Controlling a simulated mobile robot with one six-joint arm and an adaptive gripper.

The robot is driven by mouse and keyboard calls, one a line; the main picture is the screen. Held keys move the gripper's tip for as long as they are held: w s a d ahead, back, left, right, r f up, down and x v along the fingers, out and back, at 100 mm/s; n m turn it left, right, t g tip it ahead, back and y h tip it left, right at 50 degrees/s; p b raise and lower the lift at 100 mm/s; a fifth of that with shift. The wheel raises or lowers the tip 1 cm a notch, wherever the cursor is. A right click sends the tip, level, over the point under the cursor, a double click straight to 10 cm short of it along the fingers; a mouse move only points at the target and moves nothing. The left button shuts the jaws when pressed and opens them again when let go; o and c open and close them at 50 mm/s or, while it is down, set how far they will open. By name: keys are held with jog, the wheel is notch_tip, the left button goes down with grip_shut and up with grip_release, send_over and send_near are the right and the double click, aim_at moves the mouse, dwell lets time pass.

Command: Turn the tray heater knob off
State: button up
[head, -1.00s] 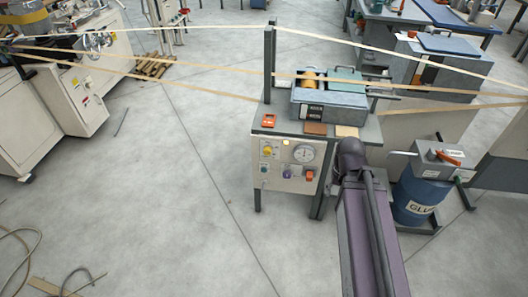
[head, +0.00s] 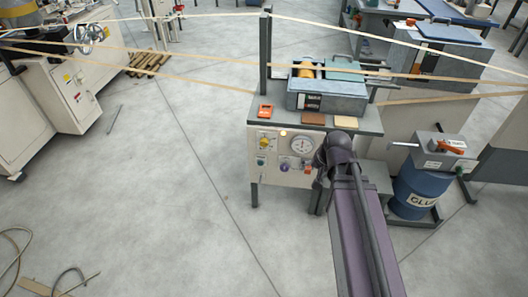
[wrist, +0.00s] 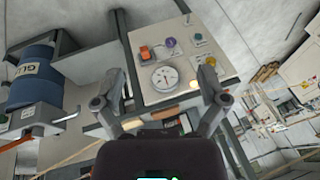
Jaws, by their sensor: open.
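The cream control panel (head: 268,181) is on the front of the winder's stand. It carries a yellow knob (head: 264,141), a purple knob (head: 284,167), a round dial gauge (head: 302,145), a green button (head: 261,160) and a lit lamp (head: 283,133). In the wrist view, the panel appears inverted, with an orange switch (wrist: 147,54) beside the purple knob (wrist: 169,43). Labels are too small to read, so I cannot tell which control is the tray heater knob. My gripper (wrist: 160,85) is open and empty, facing the panel. In the head view my arm hides the panel's right edge.
A blue glue drum (head: 414,193) with a grey box on top stands right of the panel. An orange item (head: 265,111) and small blocks lie on the stand's top. Pale strips cross above the stand. The floor (head: 160,190) left of it is clear.

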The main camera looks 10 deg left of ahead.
jog(key=w+a+f+m+t+y+b, duration=0.3)
jog(key=w+a+f+m+t+b, duration=0.15)
jog(key=w+a+m+b, duration=0.5)
jog(key=w+a+f+m+t+y+b, duration=0.35)
jog(key=w+a+t+b, duration=0.3)
jog(key=a+b, duration=0.4)
jog(key=m+t+h+b, duration=0.4)
jog(key=m+h+b, duration=0.6)
jog(key=m+b, duration=0.95)
send_near(264, 145)
jog(key=s+p, duration=0.1)
jog(key=s, duration=0.3)
jog(key=shift+w+a+m, duration=0.1)
jog(key=shift+w+m, duration=0.1)
jog(key=shift+m, duration=0.25)
jog(key=shift+w, duration=0.1)
jog(key=shift+w+d, duration=0.15)
jog(key=shift+w, duration=3.25)
jog(key=shift+w+d, duration=0.15)
jog(key=shift+w, duration=3.25)
